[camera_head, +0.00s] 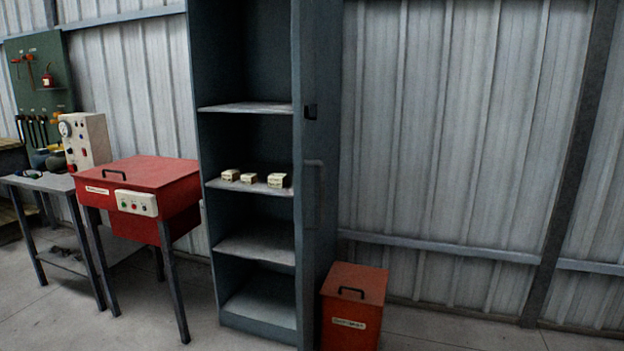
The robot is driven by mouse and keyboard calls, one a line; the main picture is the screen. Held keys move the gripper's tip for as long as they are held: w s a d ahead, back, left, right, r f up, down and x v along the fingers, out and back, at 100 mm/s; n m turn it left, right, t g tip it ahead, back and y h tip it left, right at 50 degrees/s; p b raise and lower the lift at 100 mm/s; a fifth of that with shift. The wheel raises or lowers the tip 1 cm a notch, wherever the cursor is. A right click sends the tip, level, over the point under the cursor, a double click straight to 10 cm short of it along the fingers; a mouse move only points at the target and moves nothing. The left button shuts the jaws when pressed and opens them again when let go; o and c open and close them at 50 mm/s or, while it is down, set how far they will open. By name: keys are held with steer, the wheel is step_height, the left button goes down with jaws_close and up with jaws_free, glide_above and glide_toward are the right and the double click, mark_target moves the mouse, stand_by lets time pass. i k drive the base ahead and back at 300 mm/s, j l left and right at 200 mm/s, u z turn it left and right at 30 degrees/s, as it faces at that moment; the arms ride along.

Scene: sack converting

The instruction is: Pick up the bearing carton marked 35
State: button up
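Three small cream cartons stand in a row on a middle shelf (262,189) of the tall grey-blue cabinet. They are the left carton (230,175), the middle carton (249,178) and the right carton (278,181). Their markings are too small to read, so I cannot tell which one is marked 35. My gripper is not in view.
The cabinet door (317,150) stands open on the right side. A red bin (352,305) stands on the floor right of the cabinet. A red lidded machine (140,175) on legs and a grey table (45,182) stand left. The floor in front looks clear.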

mark_target(276, 181)
steer(key=i+l+u, duration=0.1)
steer(key=l, duration=0.2)
steer(key=i+l+u, duration=0.15)
steer(key=l, duration=0.15)
steer(key=i+l+u, duration=0.1)
steer(key=l, duration=0.25)
steer(key=i+j, duration=0.8)
